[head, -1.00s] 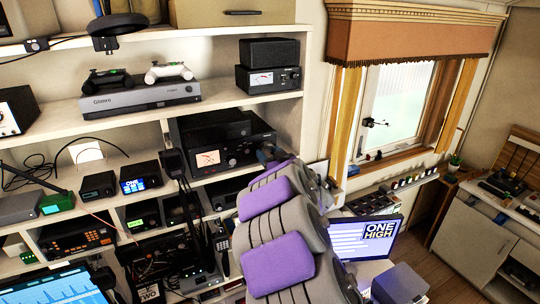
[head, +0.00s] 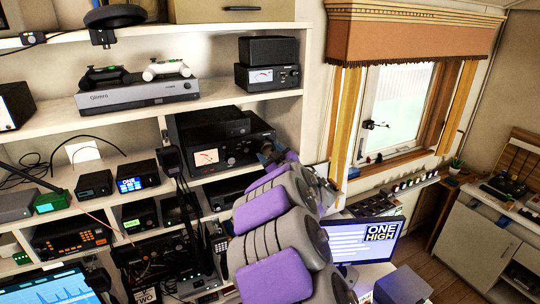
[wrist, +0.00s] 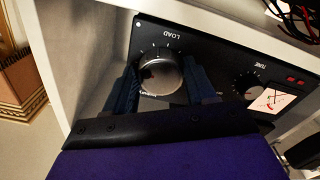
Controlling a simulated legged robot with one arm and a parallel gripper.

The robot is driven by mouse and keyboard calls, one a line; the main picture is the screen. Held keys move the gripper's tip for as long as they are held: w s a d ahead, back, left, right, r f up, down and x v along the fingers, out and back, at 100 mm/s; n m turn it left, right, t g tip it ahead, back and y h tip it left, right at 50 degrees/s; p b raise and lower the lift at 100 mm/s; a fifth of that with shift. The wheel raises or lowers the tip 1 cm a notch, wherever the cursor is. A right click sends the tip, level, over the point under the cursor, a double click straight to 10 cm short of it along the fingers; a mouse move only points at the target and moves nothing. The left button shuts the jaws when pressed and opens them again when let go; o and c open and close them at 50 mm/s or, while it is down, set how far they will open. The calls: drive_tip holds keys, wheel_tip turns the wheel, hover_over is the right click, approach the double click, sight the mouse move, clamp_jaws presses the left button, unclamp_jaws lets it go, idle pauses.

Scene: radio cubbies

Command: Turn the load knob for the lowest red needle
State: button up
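The large silver load knob (wrist: 160,73) is on a dark front panel, with the word LOAD upside down beside it in the wrist view. My gripper (wrist: 162,80) has one dark blue finger on each side of this knob. The fingertips lie close to its rim; whether they touch it is unclear. A lit meter (wrist: 271,101) with red needle marks is at the right of the panel. In the head view the black radio unit (head: 238,150) with its lit meter (head: 206,157) is on the middle shelf. My gripper (head: 268,157) is at its right end, mostly hidden by my arm.
A smaller tune knob (wrist: 248,84) is between the load knob and the meter. A white cubby wall (wrist: 80,50) stands close beside my gripper. Another metered unit (head: 268,77) is on the shelf above. A monitor (head: 365,240) reads "ONE HIGH".

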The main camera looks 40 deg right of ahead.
drive_tip(key=o, duration=0.4)
drive_tip(key=shift+o, duration=0.2)
drive_tip(key=b+v, duration=0.3)
drive_tip(key=v, duration=1.4)
drive_tip(key=shift+s+b, duration=0.15)
drive_tip(key=shift+b, duration=0.2)
drive_tip(key=shift+d+f, duration=0.1)
